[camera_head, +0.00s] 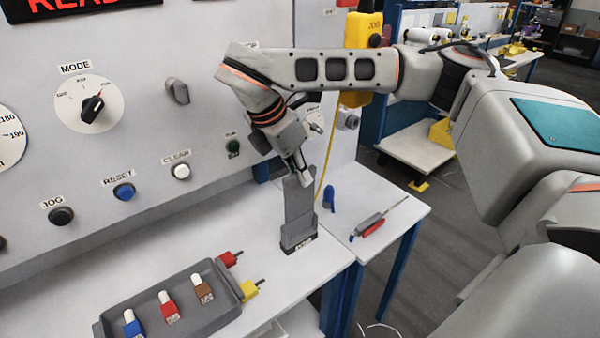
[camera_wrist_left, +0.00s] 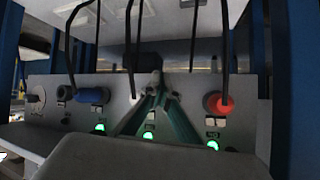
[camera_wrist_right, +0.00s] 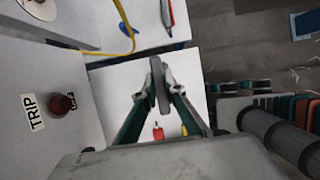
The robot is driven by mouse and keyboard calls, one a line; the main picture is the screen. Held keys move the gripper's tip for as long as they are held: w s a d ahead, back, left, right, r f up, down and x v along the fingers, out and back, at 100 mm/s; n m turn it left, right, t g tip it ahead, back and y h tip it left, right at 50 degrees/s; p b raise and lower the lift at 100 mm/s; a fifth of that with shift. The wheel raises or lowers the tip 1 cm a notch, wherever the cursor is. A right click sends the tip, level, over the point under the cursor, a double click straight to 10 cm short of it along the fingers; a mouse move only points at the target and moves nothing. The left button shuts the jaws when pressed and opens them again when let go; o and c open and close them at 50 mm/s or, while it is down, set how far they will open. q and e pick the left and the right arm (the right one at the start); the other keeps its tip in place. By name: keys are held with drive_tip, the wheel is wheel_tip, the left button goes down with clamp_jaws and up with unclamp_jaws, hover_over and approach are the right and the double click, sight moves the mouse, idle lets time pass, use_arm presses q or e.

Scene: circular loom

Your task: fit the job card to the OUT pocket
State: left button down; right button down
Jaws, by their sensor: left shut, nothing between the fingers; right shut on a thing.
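My right gripper (camera_head: 299,166) is shut on the top of a flat grey plate (camera_head: 299,197), which looks like the job card. The plate stands about upright; its lower end meets or overlaps a grey holder (camera_head: 297,232) on the bench. I cannot tell whether it is inside the holder. The holder's small label is too small to read, so I cannot tell whether it is the OUT pocket. In the right wrist view the plate (camera_wrist_right: 161,90) is edge-on between the fingertips. My left gripper (camera_wrist_left: 156,80) is shut and empty before a button panel, outside the head view.
A grey tray (camera_head: 112,322) with several coloured plugs lies left of the holder. Red (camera_head: 229,259) and yellow (camera_head: 249,290) plugs sit by it. The control panel (camera_head: 215,100) rises behind. A side table (camera_head: 385,190) carries a red-and-grey tool (camera_head: 368,226).

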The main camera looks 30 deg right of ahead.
idle(0.3)
drive_tip(key=shift+f+b, duration=0.85)
drive_tip(key=shift+f, duration=0.35)
drive_tip(key=b, duration=0.3)
hover_over(300, 215)
drive_tip(key=shift+w+d+f, duration=0.1)
drive_tip(key=shift+f, duration=2.1)
drive_tip(key=c, duration=2)
unclamp_jaws()
drive_tip(key=shift+r, duration=0.1)
drive_tip(key=v, duration=1.2)
